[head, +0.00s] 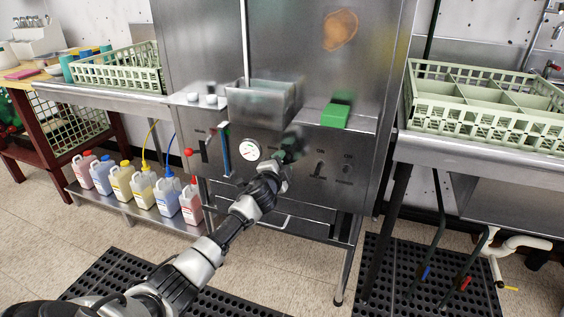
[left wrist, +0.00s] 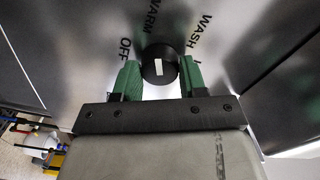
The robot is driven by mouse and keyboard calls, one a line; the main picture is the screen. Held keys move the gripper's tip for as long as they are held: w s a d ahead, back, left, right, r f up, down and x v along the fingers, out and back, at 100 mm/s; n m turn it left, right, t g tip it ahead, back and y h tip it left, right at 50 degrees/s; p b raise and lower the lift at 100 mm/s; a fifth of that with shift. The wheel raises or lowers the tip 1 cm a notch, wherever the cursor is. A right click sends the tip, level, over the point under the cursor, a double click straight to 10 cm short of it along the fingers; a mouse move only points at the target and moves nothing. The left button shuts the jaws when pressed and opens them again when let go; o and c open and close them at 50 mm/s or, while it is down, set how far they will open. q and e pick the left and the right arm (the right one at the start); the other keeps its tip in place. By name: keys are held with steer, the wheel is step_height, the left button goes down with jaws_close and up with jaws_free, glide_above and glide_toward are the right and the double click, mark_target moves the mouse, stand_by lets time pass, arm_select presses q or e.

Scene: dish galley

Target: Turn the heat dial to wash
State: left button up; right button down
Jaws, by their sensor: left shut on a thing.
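The heat dial (left wrist: 161,57) is a round black knob with a white mark on its face, set in the machine's steel front panel. In the left wrist view, the words OFF, WARM and WASH run around it, from left to upper right. The white mark stands nearly upright on the face; which label it points at I cannot tell. My left gripper (left wrist: 159,78) has its green fingers on either side of the dial and is shut on it. In the head view my left gripper (head: 289,150) hides the dial.
A round gauge (head: 250,150) sits left of my gripper, and switches (head: 319,170) sit to the right. A green block (head: 335,115) lies on the ledge above. Several chemical jugs (head: 167,195) stand on the low shelf. Dish racks (head: 485,115) flank the machine.

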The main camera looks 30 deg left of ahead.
arm_select(q)
steer(key=m, duration=0.4)
steer(key=shift+m+p, duration=0.3)
steer(key=shift+m, duration=0.1)
steer(key=m, duration=0.3)
steer(key=shift+f+m+p, duration=0.1)
steer(key=shift+m+p, duration=0.3)
steer(key=shift+m, duration=0.8)
arm_select(e)
steer(key=f, duration=0.5)
steer(key=shift+s, duration=0.35)
steer(key=shift+s+f, duration=0.3)
arm_select(q)
steer(key=o, duration=0.9)
arm_select(e)
steer(key=shift+w+r, duration=0.1)
steer(key=shift+r, duration=0.05)
